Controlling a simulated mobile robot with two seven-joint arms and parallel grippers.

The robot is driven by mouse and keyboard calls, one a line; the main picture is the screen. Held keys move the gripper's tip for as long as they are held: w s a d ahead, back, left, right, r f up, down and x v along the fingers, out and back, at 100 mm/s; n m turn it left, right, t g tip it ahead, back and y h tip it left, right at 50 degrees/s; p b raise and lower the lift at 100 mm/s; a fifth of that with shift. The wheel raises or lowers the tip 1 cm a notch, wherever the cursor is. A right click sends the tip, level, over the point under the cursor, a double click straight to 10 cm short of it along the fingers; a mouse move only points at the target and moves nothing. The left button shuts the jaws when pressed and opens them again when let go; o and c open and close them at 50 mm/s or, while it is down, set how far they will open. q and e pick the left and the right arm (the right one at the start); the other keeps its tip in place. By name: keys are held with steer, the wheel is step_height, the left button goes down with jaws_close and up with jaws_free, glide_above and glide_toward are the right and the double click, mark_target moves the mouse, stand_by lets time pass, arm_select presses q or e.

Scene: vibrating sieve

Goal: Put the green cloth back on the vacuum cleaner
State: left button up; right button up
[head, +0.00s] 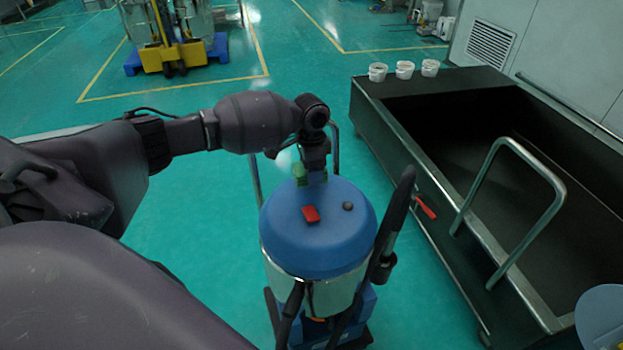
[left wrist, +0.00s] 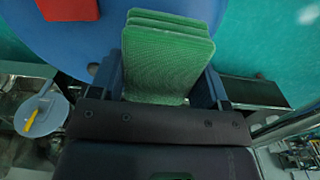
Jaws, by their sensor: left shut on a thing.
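The vacuum cleaner (head: 318,245) stands upright in the middle of the head view, with a blue domed lid, a shiny metal body and a red part (head: 310,214) on top. My left gripper (head: 313,172) is at the far side of the lid, pointing down. It is shut on the folded green cloth (head: 300,172), which shows as several stacked layers between the fingers in the left wrist view (left wrist: 165,62). The cloth is at the lid's far edge; I cannot tell whether it touches the lid. My right gripper is not in view.
A large dark open-topped tank (head: 420,110) with metal rails stands on the right, with three white buckets (head: 404,70) on its far edge. The vacuum's black hose (head: 397,210) rises at its right. A yellow and blue machine (head: 170,55) stands far back left. Green floor between is clear.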

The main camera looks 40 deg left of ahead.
arm_select(q)
step_height(320, 180, down, 4)
steer(key=shift+r+b, duration=0.1)
steer(key=shift+b, duration=0.2)
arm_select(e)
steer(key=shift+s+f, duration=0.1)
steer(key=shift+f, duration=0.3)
arm_select(q)
steer(key=o, duration=0.9)
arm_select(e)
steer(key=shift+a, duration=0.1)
arm_select(q)
steer(key=shift+r, duration=0.4)
step_height(320, 180, up, 11)
steer(key=shift+r+p, duration=0.15)
steer(key=shift+p, duration=0.95)
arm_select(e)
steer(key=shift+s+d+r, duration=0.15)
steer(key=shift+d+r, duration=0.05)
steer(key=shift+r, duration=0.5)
